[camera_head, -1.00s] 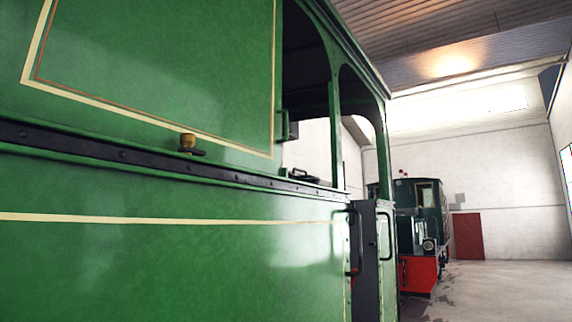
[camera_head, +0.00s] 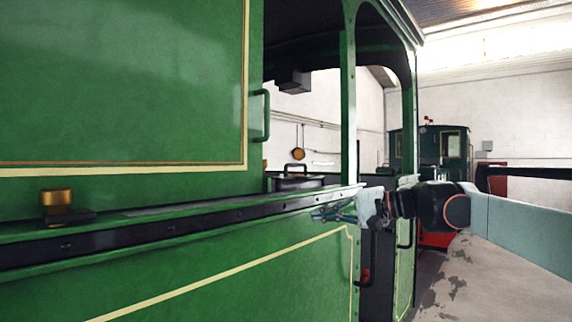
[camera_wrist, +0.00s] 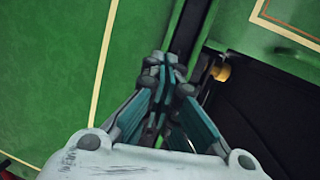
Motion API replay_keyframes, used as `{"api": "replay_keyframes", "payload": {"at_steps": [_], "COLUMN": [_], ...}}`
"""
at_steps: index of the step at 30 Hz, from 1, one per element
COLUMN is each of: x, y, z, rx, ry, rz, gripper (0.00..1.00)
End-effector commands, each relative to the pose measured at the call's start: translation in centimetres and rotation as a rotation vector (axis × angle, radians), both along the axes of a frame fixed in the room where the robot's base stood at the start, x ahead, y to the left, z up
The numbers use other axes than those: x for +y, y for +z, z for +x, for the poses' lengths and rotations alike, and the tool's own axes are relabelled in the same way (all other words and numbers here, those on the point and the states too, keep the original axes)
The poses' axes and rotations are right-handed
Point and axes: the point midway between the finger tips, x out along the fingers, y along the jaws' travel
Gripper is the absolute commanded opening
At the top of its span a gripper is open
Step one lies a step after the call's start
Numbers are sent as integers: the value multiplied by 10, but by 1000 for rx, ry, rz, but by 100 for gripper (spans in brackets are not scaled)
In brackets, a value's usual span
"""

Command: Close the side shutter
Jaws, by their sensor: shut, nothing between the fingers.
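The side shutter (camera_head: 120,85) is a large green panel edged with cream and orange lines, at the left in the head view. Its lined corner also shows at the upper right in the wrist view (camera_wrist: 285,24). A dark green handle (camera_head: 265,116) stands on its right edge. An open window gap (camera_head: 300,125) lies to the right of it. My gripper (camera_head: 318,214) is shut and empty, beside the dark rail (camera_head: 200,217) below the gap, right of and lower than the handle. In the wrist view its fingertips (camera_wrist: 165,66) are together near the rail.
A brass knob (camera_head: 57,198) sits on the ledge at the left and also shows in the wrist view (camera_wrist: 221,73). A green post (camera_head: 348,110) bounds the gap. Another locomotive (camera_head: 440,150) stands behind. Open floor (camera_head: 450,290) lies at right.

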Motion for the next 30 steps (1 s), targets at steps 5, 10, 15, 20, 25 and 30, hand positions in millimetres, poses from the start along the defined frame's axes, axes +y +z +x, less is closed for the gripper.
{"api": "replay_keyframes", "payload": {"at_steps": [5,10,15,20,25,30], "x": [-12,-15,-1,27,58,82], "y": [60,76,77,77,77,78], "z": [37,48,55,67,80,81], "rx": [-19,-28,-29,-29,-29,-29], "ry": [18,26,28,29,29,26], "rz": [139,192,197,196,196,196], "gripper": [0,0,0,0,0,0]}}
